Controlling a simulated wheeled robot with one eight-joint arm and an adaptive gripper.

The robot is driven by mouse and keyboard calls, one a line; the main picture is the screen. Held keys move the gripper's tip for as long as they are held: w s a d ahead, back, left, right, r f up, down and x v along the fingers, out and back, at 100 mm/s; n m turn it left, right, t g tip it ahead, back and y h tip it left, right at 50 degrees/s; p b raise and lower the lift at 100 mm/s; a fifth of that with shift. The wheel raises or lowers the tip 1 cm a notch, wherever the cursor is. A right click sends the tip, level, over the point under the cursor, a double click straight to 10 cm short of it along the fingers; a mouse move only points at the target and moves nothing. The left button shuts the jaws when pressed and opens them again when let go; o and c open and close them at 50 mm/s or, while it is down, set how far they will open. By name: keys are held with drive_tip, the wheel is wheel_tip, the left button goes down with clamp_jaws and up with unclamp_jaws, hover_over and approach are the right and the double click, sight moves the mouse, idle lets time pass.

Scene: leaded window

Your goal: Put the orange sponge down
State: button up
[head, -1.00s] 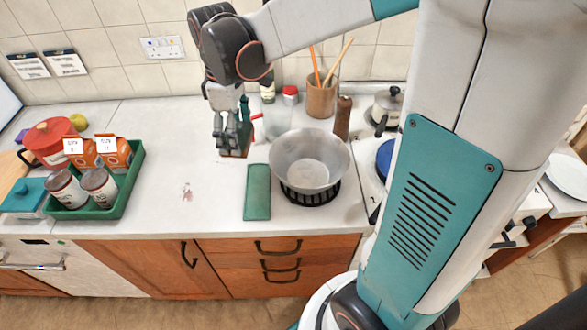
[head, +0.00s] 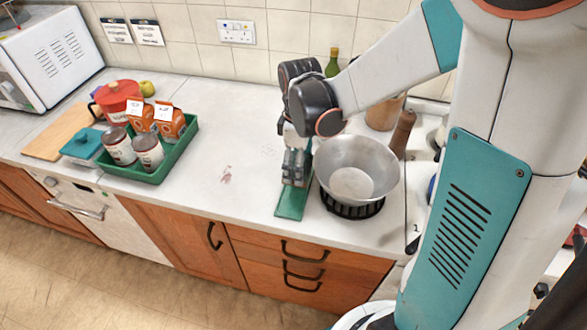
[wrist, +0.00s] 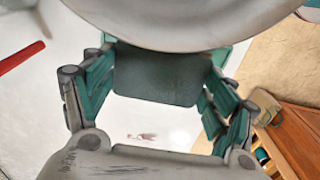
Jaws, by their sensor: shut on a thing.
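My gripper (head: 294,181) points down over the green tray (head: 290,206), just left of the metal bowl. In the wrist view its fingers are closed on both sides of a flat block with a dark grey-green face, the sponge (wrist: 157,76). Brighter green of the tray (wrist: 222,54) shows behind the sponge. I cannot tell whether the sponge touches the tray.
The large metal bowl (head: 358,168) stands on a burner close to my gripper's right. A pepper mill (head: 402,134) stands behind it. A green crate (head: 183,150) with cans and cartons is at left. The counter between the crate and my gripper is clear.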

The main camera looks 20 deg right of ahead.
drive_tip(key=shift+f+b, duration=0.7)
drive_tip(key=shift+f, duration=1.9)
drive_tip(key=shift+f, duration=0.1)
drive_tip(key=o, duration=1.2)
